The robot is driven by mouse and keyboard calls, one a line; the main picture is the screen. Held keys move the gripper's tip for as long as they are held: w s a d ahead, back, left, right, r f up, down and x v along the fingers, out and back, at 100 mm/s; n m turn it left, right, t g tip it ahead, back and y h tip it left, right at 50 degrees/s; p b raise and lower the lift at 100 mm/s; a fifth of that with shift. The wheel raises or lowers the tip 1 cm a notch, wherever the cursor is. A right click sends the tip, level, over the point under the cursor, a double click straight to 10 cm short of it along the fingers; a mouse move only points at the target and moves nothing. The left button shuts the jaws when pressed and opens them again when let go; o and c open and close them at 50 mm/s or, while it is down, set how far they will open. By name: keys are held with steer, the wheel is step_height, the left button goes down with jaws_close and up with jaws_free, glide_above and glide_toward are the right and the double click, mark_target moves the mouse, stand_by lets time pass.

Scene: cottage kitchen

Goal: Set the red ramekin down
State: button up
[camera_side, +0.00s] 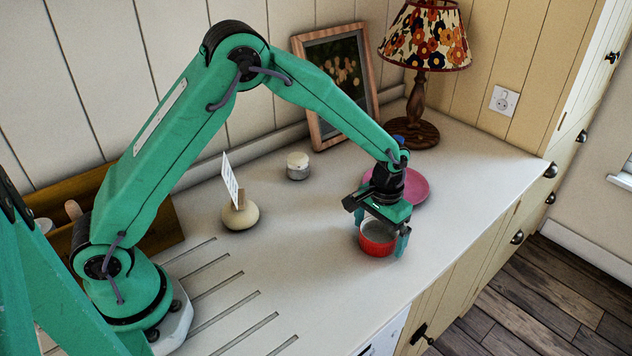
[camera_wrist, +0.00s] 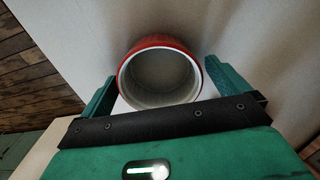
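The red ramekin (camera_side: 377,240) is upright, with a pale, empty-looking inside, near the front part of the counter in the side view. In the wrist view the red ramekin (camera_wrist: 160,72) shows its white rim between the two green fingers.
A pink plate (camera_side: 415,187) lies just behind my gripper. A lamp (camera_side: 425,95) and a picture frame (camera_side: 310,105) stand at the back. A small jar (camera_side: 298,167) and a round card holder (camera_side: 240,215) stand left. The counter (camera_side: 320,240) around the ramekin's left is clear.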

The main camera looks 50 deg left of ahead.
mark_target(376, 240)
steer(key=shift+r, duration=0.1)
step_height(376, 240, up, 12)
stand_by(0.9)
steer(key=shift+r, duration=0.15)
stand_by(0.3)
steer(key=s+a+r+t, duration=0.3)
steer(key=s+a+r, duration=0.5)
steer(key=s+r, duration=0.35)
steer(key=s+a+t, duration=0.2)
steer(key=s+a, duration=0.3)
steer(key=s, duration=0.9)
steer(key=shift+s+a+t, duration=0.2)
steer(key=shift+t, duration=0.1)
steer(key=shift+f, duration=0.1)
